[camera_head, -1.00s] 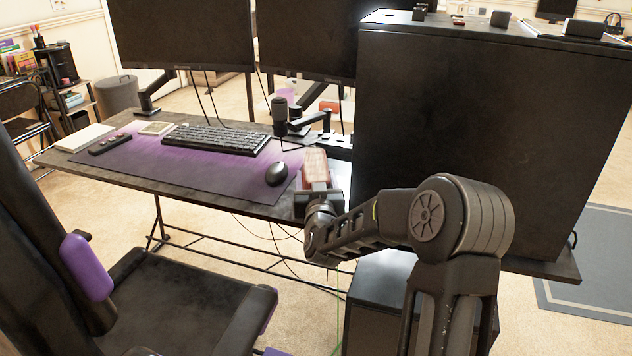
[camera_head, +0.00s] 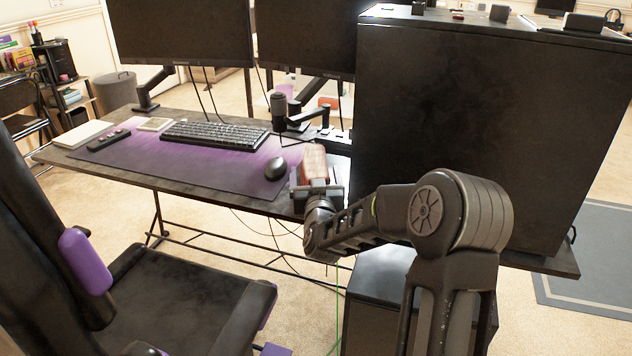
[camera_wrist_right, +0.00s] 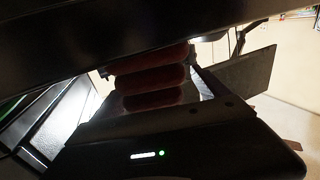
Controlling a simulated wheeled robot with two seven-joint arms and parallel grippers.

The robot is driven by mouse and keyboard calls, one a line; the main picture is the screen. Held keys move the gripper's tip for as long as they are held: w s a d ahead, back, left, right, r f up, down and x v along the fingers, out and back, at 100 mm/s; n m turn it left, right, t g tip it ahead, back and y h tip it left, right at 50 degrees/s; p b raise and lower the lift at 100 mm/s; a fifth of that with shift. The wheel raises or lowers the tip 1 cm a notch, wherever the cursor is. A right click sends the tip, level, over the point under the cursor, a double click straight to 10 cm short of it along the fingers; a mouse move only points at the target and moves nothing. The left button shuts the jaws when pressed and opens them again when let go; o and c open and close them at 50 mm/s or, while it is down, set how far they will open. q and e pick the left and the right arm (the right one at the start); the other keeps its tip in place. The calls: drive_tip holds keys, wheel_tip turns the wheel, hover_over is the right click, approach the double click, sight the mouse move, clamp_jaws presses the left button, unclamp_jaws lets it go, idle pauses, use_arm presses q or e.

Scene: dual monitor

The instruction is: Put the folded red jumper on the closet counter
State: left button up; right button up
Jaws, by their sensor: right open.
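The folded red jumper (camera_head: 314,159) is at the desk's right end, beside the mouse and left of the big black case. My right gripper (camera_head: 316,184) is at its near end, with its jaws open. In the right wrist view, the jumper's rounded red folds (camera_wrist_right: 152,80) show stacked between the dark jaws (camera_wrist_right: 150,95), which lie above and below them. I cannot tell whether the jaws touch it. I cannot make out a closet counter for certain. My left gripper is not in view.
The desk (camera_head: 100,165) holds a keyboard (camera_head: 215,135) and a mouse (camera_head: 276,168). A tall black case (camera_head: 470,130) stands close to the right of the gripper. A black chair (camera_head: 180,300) is at the front left. Monitors (camera_head: 180,30) stand behind.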

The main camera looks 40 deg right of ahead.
drive_tip(key=v, duration=1.2)
drive_tip(key=shift+o, duration=0.4)
drive_tip(key=shift+r, duration=0.1)
